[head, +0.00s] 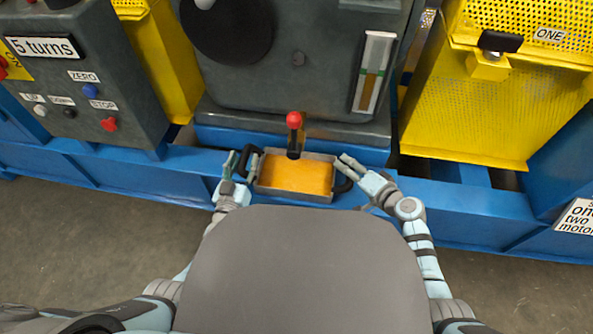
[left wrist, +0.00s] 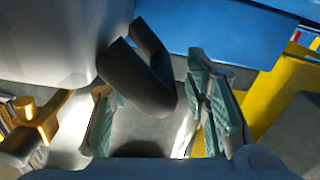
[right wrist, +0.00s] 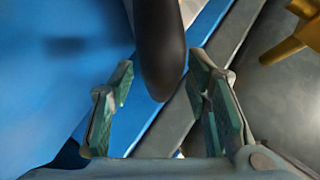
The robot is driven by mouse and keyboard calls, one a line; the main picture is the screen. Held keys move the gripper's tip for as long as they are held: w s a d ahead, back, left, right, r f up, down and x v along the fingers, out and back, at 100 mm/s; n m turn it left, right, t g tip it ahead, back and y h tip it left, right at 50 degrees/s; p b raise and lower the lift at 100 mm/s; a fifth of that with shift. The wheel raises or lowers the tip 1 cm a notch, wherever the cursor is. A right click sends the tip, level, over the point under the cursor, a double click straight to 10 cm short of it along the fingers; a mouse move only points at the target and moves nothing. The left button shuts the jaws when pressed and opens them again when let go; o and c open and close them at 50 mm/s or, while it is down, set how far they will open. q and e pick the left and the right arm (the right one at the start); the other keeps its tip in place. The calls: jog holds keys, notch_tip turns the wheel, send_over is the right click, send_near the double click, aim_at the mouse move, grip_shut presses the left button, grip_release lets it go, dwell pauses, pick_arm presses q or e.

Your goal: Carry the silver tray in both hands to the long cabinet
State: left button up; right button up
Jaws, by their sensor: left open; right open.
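The silver tray (head: 290,193) sits on the blue ledge at the machine's foot, with a flat orange-brown content inside. It has a black handle at each end. My left gripper (head: 235,168) is at the left handle; in the left wrist view its open fingers (left wrist: 157,112) stand either side of the black handle loop (left wrist: 148,72), with gaps. My right gripper (head: 355,172) is at the right handle; in the right wrist view its open fingers (right wrist: 163,98) stand either side of the black handle (right wrist: 160,45), apart from it. I cannot pick out a long cabinet.
A red-knobbed lever (head: 294,122) rises over the tray's back edge. A grey control box (head: 90,90) stands at the left, and a yellow mesh guard (head: 470,115) at the right. The blue base (head: 460,207) runs across. Bare floor (head: 80,235) shows in front.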

pick_arm(q)
grip_shut()
pick_arm(e)
grip_shut()
pick_arm(q)
jog(key=shift+s, duration=0.1)
jog(key=shift+r, duration=0.1)
pick_arm(e)
jog(key=shift+r, duration=0.1)
